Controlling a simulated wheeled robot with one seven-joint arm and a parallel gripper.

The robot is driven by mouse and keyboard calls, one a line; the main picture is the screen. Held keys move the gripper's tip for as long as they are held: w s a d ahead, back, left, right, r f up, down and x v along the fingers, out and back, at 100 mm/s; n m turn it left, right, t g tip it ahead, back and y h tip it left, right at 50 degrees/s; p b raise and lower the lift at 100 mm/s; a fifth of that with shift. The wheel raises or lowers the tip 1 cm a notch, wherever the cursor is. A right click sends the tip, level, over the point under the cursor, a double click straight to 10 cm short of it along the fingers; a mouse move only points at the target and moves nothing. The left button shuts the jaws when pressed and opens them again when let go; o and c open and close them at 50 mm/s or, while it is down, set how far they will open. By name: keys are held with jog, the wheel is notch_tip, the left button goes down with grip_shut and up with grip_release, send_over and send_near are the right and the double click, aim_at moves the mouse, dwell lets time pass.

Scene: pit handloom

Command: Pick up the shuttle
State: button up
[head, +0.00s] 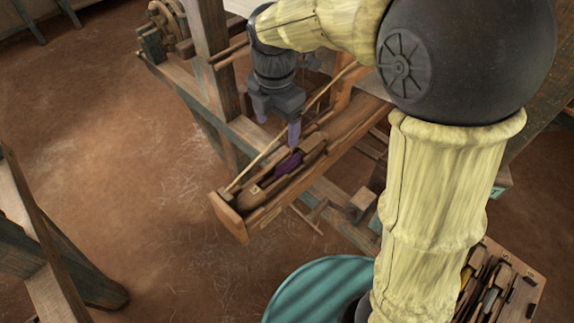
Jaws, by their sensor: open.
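The shuttle (265,191) is a wooden, boat-shaped piece with dark purple thread in its middle. It lies in the long wooden shuttle box (243,222) at the near end of the loom's beam. My gripper (278,127) points down above the box, toward the far side of the shuttle. Its two purple-tipped fingers are apart, with nothing seen between them. The right finger looks close to the purple thread in the picture; I cannot tell how much height separates them. My arm covers part of the loom behind.
Wooden loom posts (211,70) and a long beam stand beside and behind the box. A thin stick (283,132) runs along the box's left side. A tray of tools (523,286) lies at the lower right. The earthen floor (110,130) at left is clear.

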jog(key=p, duration=0.3)
send_over(275, 176)
jog(key=f, duration=1.2)
jog(key=shift+d+f, duration=0.15)
jog(key=shift+d, duration=0.1)
jog(key=shift+a+f, duration=0.1)
jog(key=shift+f, duration=0.4)
jog(key=shift+a+f+p, duration=0.15)
jog(key=shift+f+p, duration=0.7)
jog(key=shift+f, duration=1.25)
jog(key=c, duration=1.2)
jog(key=shift+c, duration=0.2)
